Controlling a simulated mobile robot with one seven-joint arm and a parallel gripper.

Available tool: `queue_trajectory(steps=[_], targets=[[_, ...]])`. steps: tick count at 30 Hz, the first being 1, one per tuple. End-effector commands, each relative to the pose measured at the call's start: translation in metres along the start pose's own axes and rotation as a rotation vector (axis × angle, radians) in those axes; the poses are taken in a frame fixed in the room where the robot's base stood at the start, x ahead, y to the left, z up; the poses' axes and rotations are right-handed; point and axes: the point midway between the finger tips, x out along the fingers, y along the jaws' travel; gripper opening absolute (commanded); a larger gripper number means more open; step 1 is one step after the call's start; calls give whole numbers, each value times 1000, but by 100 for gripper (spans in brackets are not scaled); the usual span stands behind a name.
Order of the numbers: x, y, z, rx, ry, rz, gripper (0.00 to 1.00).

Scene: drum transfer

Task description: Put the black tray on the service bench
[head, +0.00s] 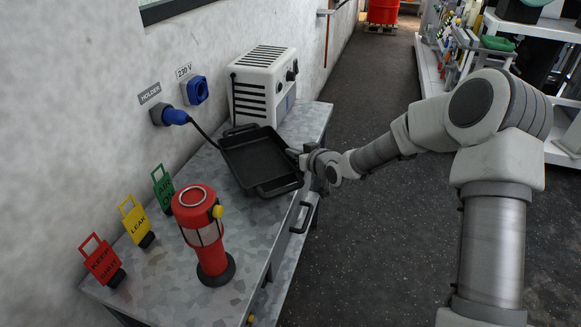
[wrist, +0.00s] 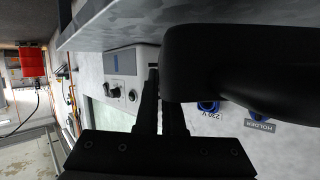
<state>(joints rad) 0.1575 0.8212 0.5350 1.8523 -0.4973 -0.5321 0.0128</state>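The black tray (head: 262,158) is a shallow rectangular pan with raised walls and a handle at each end. In the head view it is above the grey metal bench top (head: 190,262), between the red lantern and the white box. I cannot tell whether its underside touches the bench. My gripper (head: 297,155) is at the tray's right side wall, with its narrow fingers closed on the rim. In the wrist view the tray (wrist: 245,65) is a large dark shape overlapping one finger of my gripper (wrist: 162,90).
A red lantern (head: 207,235) stands near the bench front. Red (head: 103,262), yellow (head: 137,222) and green (head: 163,188) tags stand along the wall. A white vented box (head: 262,85) is behind the tray. A cable runs from the blue plug (head: 173,116) behind the tray.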

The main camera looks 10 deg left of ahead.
Motion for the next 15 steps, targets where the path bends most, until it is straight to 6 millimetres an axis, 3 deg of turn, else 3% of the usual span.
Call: queue_trajectory(steps=[5, 15], targets=[[9, -5, 3, 1, 4, 1, 0], [24, -1, 39, 1, 3, 0, 0]])
